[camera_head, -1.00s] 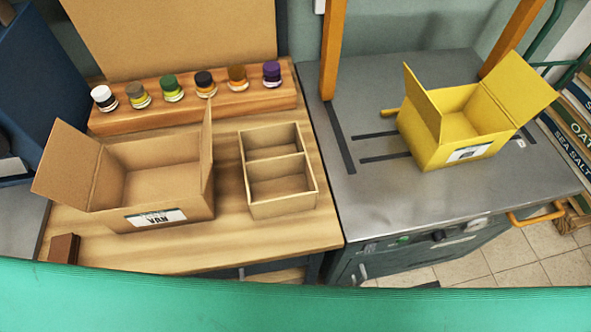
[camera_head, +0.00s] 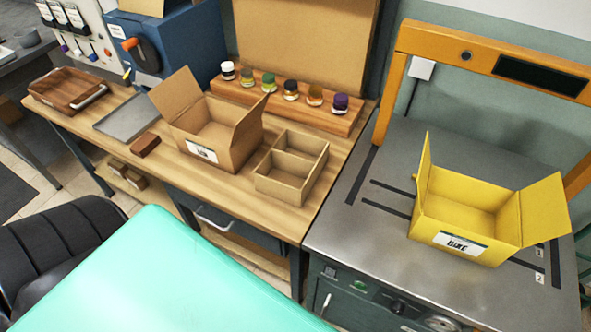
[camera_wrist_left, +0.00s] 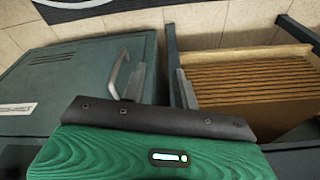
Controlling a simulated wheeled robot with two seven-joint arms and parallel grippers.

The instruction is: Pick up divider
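A tan divider (camera_head: 262,184) with two open compartments stands upright on the wooden workbench, just right of the open cardboard box (camera_head: 232,160). Both compartments look empty. No gripper is near it in the head view. My left gripper (camera_wrist_left: 162,80) shows only in the left wrist view, its two fingers apart with nothing between them. It is over a dark green cabinet front with a metal handle, and the divider is not in that view. My right gripper is not in view.
A row of several jars stands in a wooden rack (camera_head: 318,117) behind the divider. A yellow open box (camera_head: 465,205) stands on the grey worktop to the right. A grey tray (camera_head: 126,118) and brown block (camera_head: 145,145) lie left.

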